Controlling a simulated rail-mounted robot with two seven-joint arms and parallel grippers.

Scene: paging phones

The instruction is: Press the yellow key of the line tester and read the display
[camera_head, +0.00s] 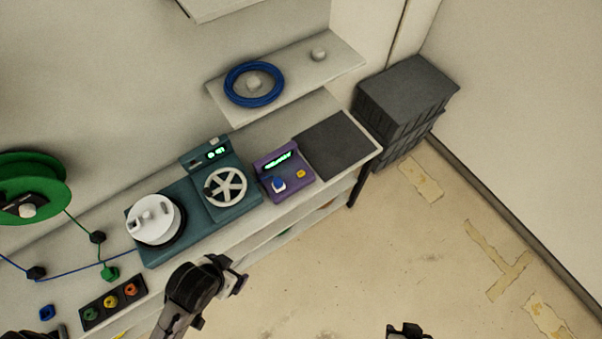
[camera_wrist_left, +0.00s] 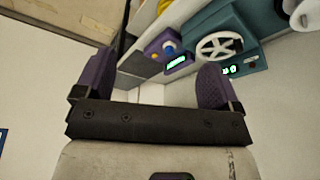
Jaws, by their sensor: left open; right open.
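The line tester (camera_head: 287,187) is a purple box on the bench, with a lit green display (camera_head: 279,160), a blue-and-white knob (camera_head: 278,185) and a yellow key (camera_head: 301,174). The display's characters are too small to read. The tester also shows upside down in the left wrist view (camera_wrist_left: 158,42), beyond my left gripper (camera_wrist_left: 156,68), which is open and empty with its purple fingers wide apart. Nothing touches the yellow key. My right gripper (camera_head: 405,330) is open at the bottom edge of the head view, over the floor and well away from the tester; part of it is cut off.
A teal machine (camera_head: 235,205) with a spoked wheel and white dial stands left of the tester. A dark mat (camera_head: 337,145) lies to its right. A shelf (camera_head: 290,75) with a blue cable coil (camera_head: 254,84) is above. Dark crates (camera_head: 405,95) stand beyond the bench. The floor in front is clear.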

